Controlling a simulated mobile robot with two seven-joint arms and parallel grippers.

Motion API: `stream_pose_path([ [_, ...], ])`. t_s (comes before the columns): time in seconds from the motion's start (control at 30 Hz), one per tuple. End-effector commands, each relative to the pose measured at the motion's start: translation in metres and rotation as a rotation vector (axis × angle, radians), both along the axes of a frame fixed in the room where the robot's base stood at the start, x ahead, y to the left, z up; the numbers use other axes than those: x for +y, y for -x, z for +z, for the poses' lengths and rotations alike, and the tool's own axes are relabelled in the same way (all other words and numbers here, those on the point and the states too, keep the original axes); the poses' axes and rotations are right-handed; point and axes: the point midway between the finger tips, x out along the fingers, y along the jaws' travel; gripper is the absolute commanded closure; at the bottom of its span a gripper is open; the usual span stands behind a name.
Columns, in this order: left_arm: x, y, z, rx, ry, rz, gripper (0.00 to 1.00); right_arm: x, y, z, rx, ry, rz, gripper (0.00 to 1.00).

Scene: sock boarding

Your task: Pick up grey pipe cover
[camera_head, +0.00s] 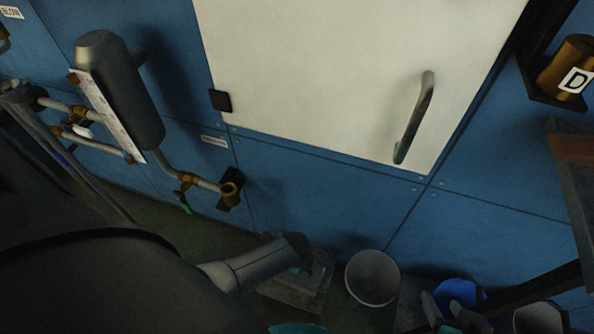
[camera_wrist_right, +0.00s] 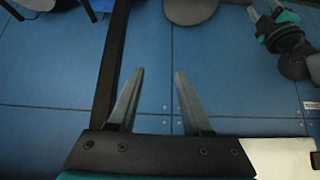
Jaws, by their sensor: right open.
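A grey rounded cylinder (camera_head: 122,90), the only thing I see that fits the grey pipe cover, is upright but leaning in the head view at upper left. It is by the blue wall, with a white scale strip on its left side and pipes below it. My right gripper (camera_head: 448,308) is low at right in the head view, far from the cylinder. In the right wrist view its two fingers (camera_wrist_right: 160,72) are spread with nothing between them. My left gripper (camera_wrist_right: 268,18) shows small at the wrist view's top right; its jaw state is unclear.
A white cabinet door (camera_head: 320,70) with a grey handle (camera_head: 414,118) fills the upper middle. A pale bucket (camera_head: 373,278) and a blue bucket (camera_head: 458,291) stand on the floor. Brass valves (camera_head: 190,180) stick out at left. A dark shelf frame (camera_head: 574,185) is at right.

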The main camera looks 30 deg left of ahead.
Motion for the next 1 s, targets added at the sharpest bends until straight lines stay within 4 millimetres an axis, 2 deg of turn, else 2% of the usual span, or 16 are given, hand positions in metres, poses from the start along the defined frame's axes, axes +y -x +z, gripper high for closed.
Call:
stream_pose_path([
  [0.5, -0.003, 0.000, -0.020, 0.000, 0.000, 0.001, 0.51, 0.036, -0.020, 0.000, -0.259, -0.132, 0.037, 0.51],
  [1.0, -0.005, -0.002, -0.037, 0.000, 0.000, 0.000, 0.51, 0.062, -0.023, 0.014, -0.502, -0.273, 0.045, 0.51],
])
